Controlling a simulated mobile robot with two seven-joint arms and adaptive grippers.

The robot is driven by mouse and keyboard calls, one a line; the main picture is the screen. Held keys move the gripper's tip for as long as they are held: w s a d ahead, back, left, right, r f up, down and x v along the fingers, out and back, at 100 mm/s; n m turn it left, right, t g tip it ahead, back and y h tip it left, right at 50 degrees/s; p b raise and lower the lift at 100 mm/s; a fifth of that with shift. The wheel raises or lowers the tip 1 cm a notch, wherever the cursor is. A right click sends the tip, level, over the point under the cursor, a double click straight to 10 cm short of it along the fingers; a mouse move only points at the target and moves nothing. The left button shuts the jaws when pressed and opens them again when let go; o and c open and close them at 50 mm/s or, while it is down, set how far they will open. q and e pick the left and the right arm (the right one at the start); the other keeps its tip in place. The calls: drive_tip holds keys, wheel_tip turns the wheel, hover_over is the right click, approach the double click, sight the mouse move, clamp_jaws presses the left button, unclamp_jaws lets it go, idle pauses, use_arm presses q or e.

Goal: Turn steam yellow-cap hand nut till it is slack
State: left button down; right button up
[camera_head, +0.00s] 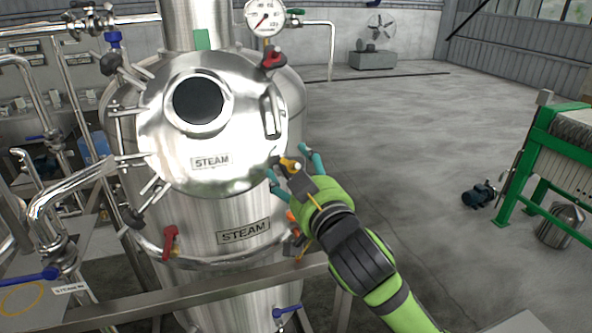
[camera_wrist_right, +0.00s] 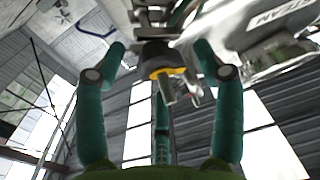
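The steam tank's round steel lid (camera_head: 225,135) has a dark round window and a STEAM plate. The yellow-cap hand nut (camera_head: 290,164) sits at the lid's lower right edge. My right gripper (camera_head: 295,170) is at this nut, with its teal fingers spread on either side. In the right wrist view the yellow-capped nut (camera_wrist_right: 162,74) lies between the open fingertips (camera_wrist_right: 161,62), with gaps visible on both sides. A further finger stands below it in that view. My left gripper is not in view.
Other hand nuts sit around the lid, including a red-capped one (camera_head: 272,58) at the upper right and a black one (camera_head: 132,216) at the lower left. A steel rail (camera_head: 150,298) crosses in front of the tank. Open floor lies to the right, before a green-framed machine (camera_head: 545,150).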

drive_tip(key=shift+d, duration=0.1)
drive_tip(key=c, duration=1)
drive_tip(key=shift+n+y, duration=0.3)
drive_tip(key=shift+n, duration=0.2)
drive_tip(key=shift+w+d+r+n+g+y, duration=0.1)
drive_tip(key=shift+n+g+y, duration=0.65)
drive_tip(key=shift+n, duration=1)
drive_tip(key=shift+w+d+r+n+g+y, duration=0.1)
drive_tip(key=shift+n+g+y, duration=0.6)
drive_tip(key=shift+n, duration=1.1)
drive_tip(key=shift+w+d+r+n+g+y, duration=0.1)
drive_tip(key=shift+n+g+y, duration=0.35)
drive_tip(key=shift+n+g, duration=0.9)
drive_tip(key=shift+f+n+t, duration=0.1)
drive_tip(key=shift+n+t, duration=0.2)
drive_tip(key=shift+n, duration=0.4)
drive_tip(key=o, duration=1.1)
drive_tip(key=shift+s+a, duration=0.1)
drive_tip(key=shift+s, duration=0.05)
